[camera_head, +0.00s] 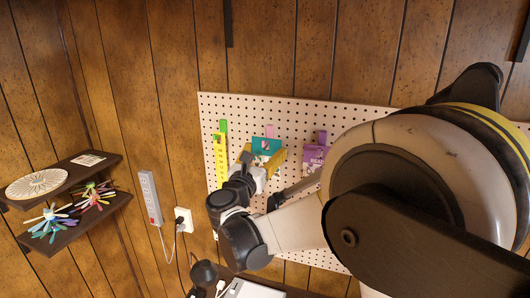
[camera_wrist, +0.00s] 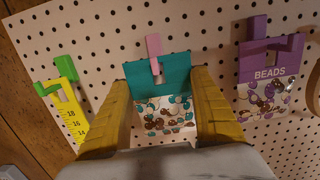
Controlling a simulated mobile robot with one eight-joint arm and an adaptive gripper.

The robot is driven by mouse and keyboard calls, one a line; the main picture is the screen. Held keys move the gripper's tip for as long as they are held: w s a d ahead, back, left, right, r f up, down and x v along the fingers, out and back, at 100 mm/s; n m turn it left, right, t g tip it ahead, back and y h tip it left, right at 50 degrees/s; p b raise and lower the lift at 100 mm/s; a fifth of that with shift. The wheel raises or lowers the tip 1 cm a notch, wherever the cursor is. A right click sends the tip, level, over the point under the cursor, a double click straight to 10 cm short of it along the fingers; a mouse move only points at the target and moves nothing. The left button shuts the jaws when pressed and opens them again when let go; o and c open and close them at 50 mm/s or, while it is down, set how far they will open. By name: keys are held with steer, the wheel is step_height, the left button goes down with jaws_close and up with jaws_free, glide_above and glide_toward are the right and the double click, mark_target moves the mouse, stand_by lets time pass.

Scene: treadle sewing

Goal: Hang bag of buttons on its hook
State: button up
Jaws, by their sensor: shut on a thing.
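The bag of buttons (camera_wrist: 160,110) has a teal header and a clear lower part with brown, white and teal buttons. My gripper (camera_wrist: 161,80) has its yellow fingers on the bag's two sides and is shut on it, close to the white pegboard (camera_wrist: 215,30). A pink hook (camera_wrist: 153,46) overlaps the top middle of the teal header in the wrist view. I cannot tell whether it passes through the header. In the head view the bag (camera_head: 265,146) is upright at my gripper (camera_head: 264,156), just below the pink hook (camera_head: 269,130).
A yellow measuring tape (camera_wrist: 72,105) hangs from a green hook (camera_wrist: 65,67) on the left. A purple-topped bead bag (camera_wrist: 268,85) hangs from a purple hook (camera_wrist: 258,27) on the right. A power strip (camera_head: 149,197) and dark shelves (camera_head: 100,205) are farther left.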

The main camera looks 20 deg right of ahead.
steer(key=o, duration=1.2)
steer(key=shift+c, duration=0.2)
steer(key=v, duration=1.2)
